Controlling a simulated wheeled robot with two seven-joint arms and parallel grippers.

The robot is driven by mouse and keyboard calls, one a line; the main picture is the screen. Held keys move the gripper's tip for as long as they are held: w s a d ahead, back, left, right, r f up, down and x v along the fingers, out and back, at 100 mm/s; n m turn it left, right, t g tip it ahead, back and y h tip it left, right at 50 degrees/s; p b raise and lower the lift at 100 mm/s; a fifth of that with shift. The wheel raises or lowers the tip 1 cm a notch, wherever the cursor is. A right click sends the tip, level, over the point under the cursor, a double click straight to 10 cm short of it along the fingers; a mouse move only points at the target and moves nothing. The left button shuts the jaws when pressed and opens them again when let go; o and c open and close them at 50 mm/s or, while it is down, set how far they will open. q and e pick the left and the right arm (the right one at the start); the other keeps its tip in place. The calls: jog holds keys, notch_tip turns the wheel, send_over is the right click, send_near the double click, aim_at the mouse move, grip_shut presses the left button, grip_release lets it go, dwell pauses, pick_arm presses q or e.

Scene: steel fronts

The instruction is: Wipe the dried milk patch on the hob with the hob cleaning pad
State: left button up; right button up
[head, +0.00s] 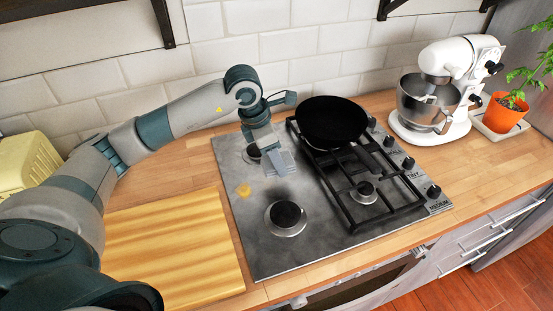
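The dried milk patch (243,190) is a small yellow-orange stain on the left part of the steel hob (248,228), left of the front-left burner. My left gripper (272,156) reaches in from the left and points down over the back-left part of the hob, behind and right of the patch. A pale grey flat piece (283,162) shows at its fingertips, low over the hob. It may be the hob cleaning pad, but it is too small to tell it from a finger. No pad shows anywhere else. My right gripper is out of view.
A black pan (332,121) sits on the rack at the hob's back right. A bare burner (286,216) stands right of the patch. A wooden board (177,252) lies left of the hob. A stand mixer (434,95) and a potted plant (504,112) stand at right.

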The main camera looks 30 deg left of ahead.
pick_arm(q)
jog(key=shift+r, duration=0.1)
jog(key=shift+r+p, duration=0.4)
jog(key=shift+r, duration=1)
